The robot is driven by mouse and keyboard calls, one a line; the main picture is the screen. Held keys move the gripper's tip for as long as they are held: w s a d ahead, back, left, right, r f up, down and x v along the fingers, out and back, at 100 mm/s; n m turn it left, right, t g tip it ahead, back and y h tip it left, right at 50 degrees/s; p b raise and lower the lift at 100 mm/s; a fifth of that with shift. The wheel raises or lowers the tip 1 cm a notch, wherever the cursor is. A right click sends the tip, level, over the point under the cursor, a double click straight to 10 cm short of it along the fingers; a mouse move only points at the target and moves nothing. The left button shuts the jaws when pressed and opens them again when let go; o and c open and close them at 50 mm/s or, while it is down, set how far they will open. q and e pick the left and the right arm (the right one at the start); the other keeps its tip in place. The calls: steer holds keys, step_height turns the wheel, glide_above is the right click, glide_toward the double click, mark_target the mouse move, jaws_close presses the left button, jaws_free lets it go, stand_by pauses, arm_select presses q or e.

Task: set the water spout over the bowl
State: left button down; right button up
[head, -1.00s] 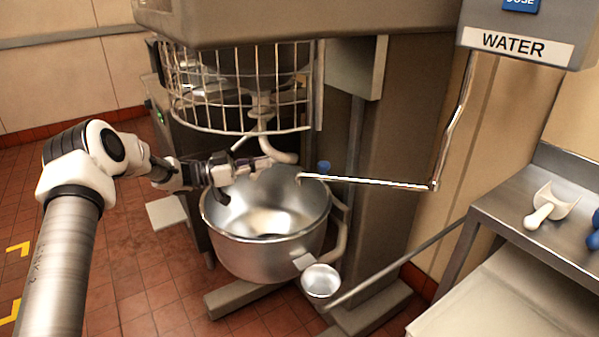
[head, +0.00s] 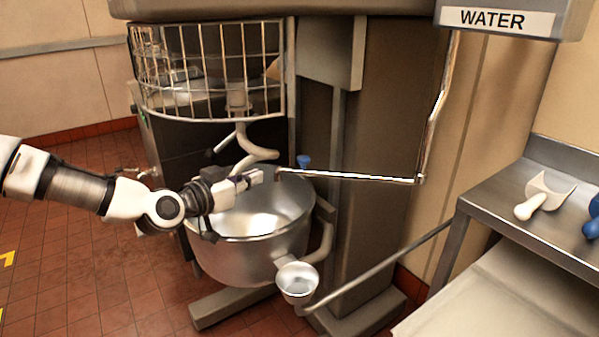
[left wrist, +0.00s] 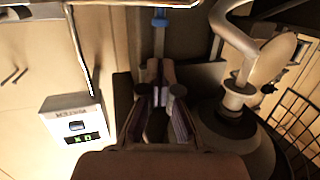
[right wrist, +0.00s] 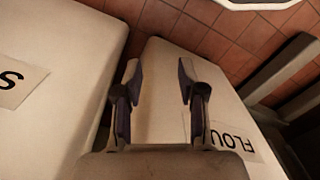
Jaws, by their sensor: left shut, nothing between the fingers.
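The water spout (head: 350,177) is a thin shiny pipe. The steel bowl (head: 265,250) stands open under the mixer. My left gripper (head: 256,178) is shut and empty, its tips just left of the spout tip; I cannot tell whether they touch. The left wrist view shows its closed fingers (left wrist: 158,75) and the water box (left wrist: 78,122). My right gripper (right wrist: 160,80), only in the right wrist view, is open and empty.
The mixer's wire guard (head: 215,75) and pale hook (head: 245,140) are close above my left gripper. A blue knob (head: 304,161) is behind the spout. A scoop (head: 543,197) lies on the right bench.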

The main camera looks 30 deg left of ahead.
mark_target(299, 161)
arm_select(q)
steer(key=b+x, duration=0.1)
steer(key=x, duration=1.2)
steer(key=shift+w+d+f, duration=0.1)
steer(key=shift+w+f, duration=0.1)
steer(key=shift+w, duration=0.15)
arm_select(e)
steer(key=shift+f, duration=0.65)
arm_select(q)
steer(key=shift+w, duration=0.1)
